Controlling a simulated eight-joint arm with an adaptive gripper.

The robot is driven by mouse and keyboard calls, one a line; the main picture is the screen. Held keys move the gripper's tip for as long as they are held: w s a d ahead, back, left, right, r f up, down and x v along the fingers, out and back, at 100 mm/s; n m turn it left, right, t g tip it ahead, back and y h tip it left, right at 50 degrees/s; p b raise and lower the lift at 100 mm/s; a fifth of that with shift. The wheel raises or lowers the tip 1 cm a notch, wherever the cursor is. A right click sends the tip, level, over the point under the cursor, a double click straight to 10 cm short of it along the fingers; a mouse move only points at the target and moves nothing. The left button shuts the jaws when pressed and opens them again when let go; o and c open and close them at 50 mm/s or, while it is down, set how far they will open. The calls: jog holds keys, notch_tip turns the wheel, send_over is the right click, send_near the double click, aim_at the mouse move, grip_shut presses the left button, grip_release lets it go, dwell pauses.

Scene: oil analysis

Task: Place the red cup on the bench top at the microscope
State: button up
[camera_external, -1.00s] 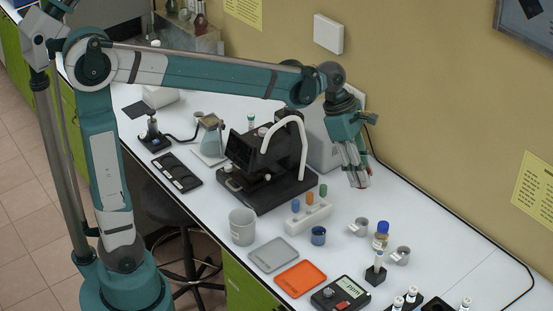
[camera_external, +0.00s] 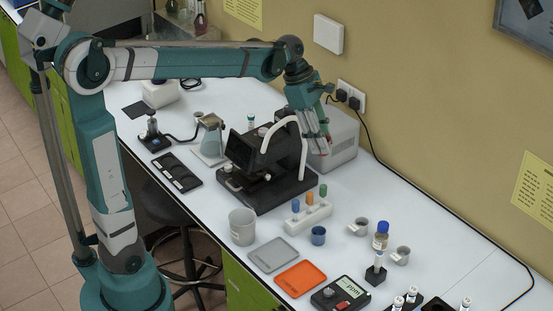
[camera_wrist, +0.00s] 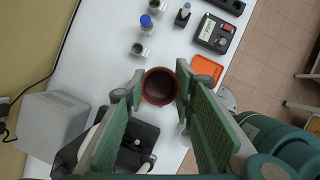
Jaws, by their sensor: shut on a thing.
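My gripper (camera_external: 323,138) is shut on the red cup (camera_wrist: 160,87). In the wrist view the cup is between the green-padded fingers, its round open mouth facing the camera and its inside dark. In the external view the fingers hide most of the cup; only small bits of red show at the fingertips. The gripper is above the bench at the right side of the black microscope (camera_external: 275,190), in front of a grey box. The microscope also shows in the wrist view (camera_wrist: 138,140), beside the left finger. The white bench top (camera_external: 350,195) lies below.
The grey box (camera_external: 343,147) stands against the wall behind the gripper. In front of the microscope are a white rack with coloured vials (camera_external: 310,215), a blue cup (camera_external: 318,236) and a grey beaker (camera_external: 242,227). Bench right of the microscope is bare towards the wall.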

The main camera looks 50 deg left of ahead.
jog(key=s+a+b, duration=0.1)
jog(key=s+a, duration=0.2)
jog(key=a, duration=0.8)
jog(key=s+a, duration=0.3)
jog(key=a, duration=0.8)
jog(key=s+a+b, duration=0.1)
jog(key=s+a, duration=1.2)
jog(key=a, duration=0.4)
notch_tip(320, 180, down, 26)
jog(key=shift+w+r, duration=0.15)
jog(key=shift+w, duration=0.05)
jog(key=shift+a, duration=0.1)
jog(key=shift+f+b, duration=0.35)
jog(key=shift+f, duration=2.55)
jog(key=shift+f, duration=2.05)
jog(key=shift+f+b, duration=0.15)
jog(key=shift+b, duration=0.2)
